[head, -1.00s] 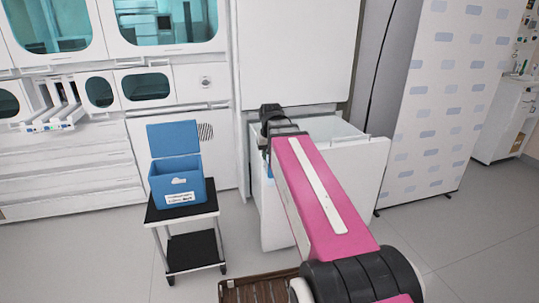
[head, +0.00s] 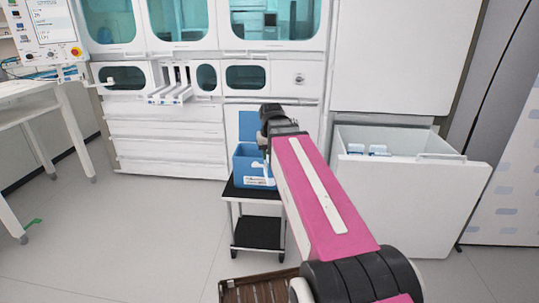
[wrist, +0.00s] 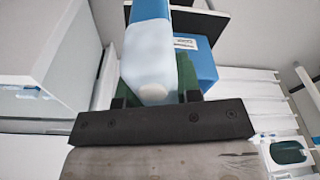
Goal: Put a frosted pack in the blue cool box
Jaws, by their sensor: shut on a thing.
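My gripper (wrist: 155,90) is shut on a frosted pack (wrist: 148,72), whitish with a blue upper part, held between green fingers in the wrist view. The blue cool box (head: 242,170) stands on a small black-topped cart, with its lid (head: 247,122) raised at the back. My arm covers its right side in the head view. In the wrist view the box (wrist: 203,66) shows partly behind the pack; the gap between them cannot be told. In the head view my arm hides the gripper fingers and held pack.
The cart (head: 252,193) stands before white cabinets (head: 165,140). To the right, an open white freezer drawer (head: 410,190) juts out, with blue-and-white packs (head: 378,150) inside. A white table (head: 40,110) stands at far left. The floor left of the cart is clear.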

